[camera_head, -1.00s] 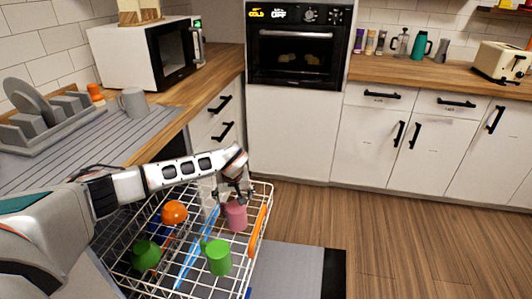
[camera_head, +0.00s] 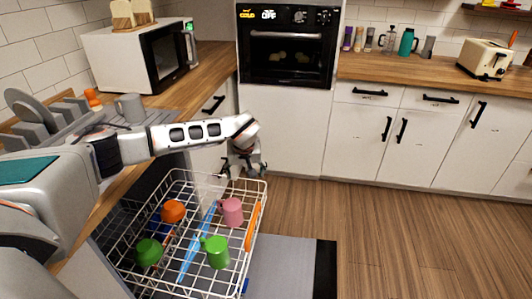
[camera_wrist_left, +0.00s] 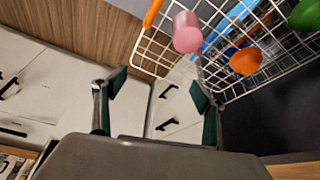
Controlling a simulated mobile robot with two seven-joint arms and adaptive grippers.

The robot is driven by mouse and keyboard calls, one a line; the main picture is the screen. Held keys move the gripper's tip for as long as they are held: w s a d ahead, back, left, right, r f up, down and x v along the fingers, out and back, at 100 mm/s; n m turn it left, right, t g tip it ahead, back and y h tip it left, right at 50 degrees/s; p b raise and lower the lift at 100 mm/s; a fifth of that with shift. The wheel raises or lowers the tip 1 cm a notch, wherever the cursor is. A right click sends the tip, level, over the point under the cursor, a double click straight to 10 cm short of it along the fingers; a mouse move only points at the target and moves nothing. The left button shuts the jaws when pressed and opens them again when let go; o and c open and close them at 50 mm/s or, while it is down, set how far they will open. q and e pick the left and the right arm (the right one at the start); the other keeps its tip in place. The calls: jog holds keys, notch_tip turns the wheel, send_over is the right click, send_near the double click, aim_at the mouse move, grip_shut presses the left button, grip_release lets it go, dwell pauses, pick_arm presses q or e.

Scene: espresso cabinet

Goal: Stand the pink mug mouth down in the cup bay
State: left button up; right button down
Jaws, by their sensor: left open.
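The pink mug (camera_head: 232,211) stands in the white wire rack (camera_head: 189,172), at its right side near the orange strip. It also shows in the left wrist view (camera_wrist_left: 187,33), apart from my fingers. I cannot tell for sure whether its mouth faces down. My left gripper (camera_head: 245,172) is open and empty, above and behind the pink mug, not touching it. Its two spread fingers (camera_wrist_left: 160,95) show in the left wrist view with nothing between them. I cannot make out marked limits of the cup bay. My right gripper is in neither view.
A green mug (camera_head: 217,253), an orange mug (camera_head: 173,211) and a dark green bowl or cup (camera_head: 148,252) are in the rack too. A grey mug (camera_head: 130,108) stands on the counter at left. Cabinets and an oven (camera_head: 288,50) are behind. The floor at right is clear.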

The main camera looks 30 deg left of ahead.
pick_arm(q)
jog(key=s+d+r+m+h+p, duration=0.1)
jog(key=d+r+m+p, duration=0.1)
jog(key=d+r, duration=0.7)
jog(key=shift+s+r+m, duration=0.3)
jog(key=shift+s+r, duration=0.1)
jog(key=shift+r, duration=1.05)
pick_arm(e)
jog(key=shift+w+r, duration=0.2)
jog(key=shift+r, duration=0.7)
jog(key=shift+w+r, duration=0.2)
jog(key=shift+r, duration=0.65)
